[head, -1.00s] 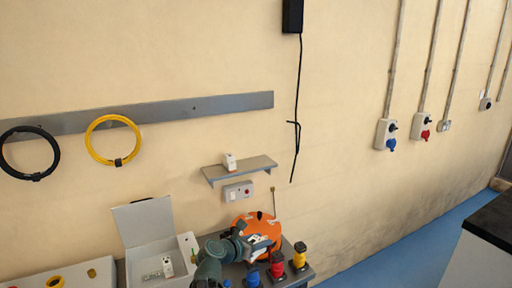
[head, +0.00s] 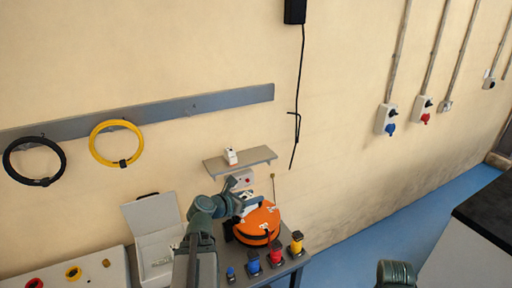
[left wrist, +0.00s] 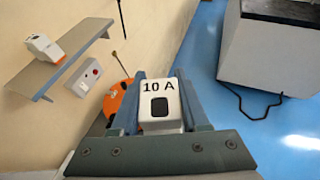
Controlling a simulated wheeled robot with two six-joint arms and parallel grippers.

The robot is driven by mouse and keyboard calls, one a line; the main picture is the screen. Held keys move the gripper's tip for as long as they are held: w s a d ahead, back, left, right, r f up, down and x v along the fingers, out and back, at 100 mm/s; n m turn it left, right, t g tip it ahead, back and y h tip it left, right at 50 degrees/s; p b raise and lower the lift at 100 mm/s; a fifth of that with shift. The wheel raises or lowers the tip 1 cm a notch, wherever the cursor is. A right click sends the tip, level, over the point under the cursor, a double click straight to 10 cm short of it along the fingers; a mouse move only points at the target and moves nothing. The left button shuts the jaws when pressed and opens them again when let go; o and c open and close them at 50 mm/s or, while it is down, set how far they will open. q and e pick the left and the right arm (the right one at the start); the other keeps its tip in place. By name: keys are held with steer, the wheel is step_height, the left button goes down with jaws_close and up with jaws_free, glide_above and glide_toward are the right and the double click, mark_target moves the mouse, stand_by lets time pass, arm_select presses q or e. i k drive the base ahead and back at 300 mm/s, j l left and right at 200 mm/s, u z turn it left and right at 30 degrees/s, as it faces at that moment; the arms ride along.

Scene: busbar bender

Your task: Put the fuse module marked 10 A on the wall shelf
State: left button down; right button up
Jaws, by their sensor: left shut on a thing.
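My left gripper (left wrist: 160,103) is shut on a white fuse module (left wrist: 158,116), marked 10 A, with a dark square window. In the head view my left gripper (head: 252,201) is in front of the wall below the shelf, with the module mostly hidden. The grey wall shelf (head: 256,157) has one white module (head: 231,156) standing on its left part. In the left wrist view the shelf (left wrist: 78,56) is at upper left, apart from the held module, with the other module (left wrist: 46,47) on it. My right gripper is out of view.
A switch box (left wrist: 84,76) is on the wall under the shelf. An orange reel (head: 258,224) stands on the bench below, beside blue, red (head: 275,253) and yellow (head: 296,243) connectors. An open white box (head: 155,240) is at left. The shelf's right part is bare.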

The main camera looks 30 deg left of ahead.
mark_target(257, 155)
steer(key=i+j, duration=0.65)
steer(key=i+z, duration=0.1)
steer(key=i+j, duration=0.05)
steer(key=i, duration=0.05)
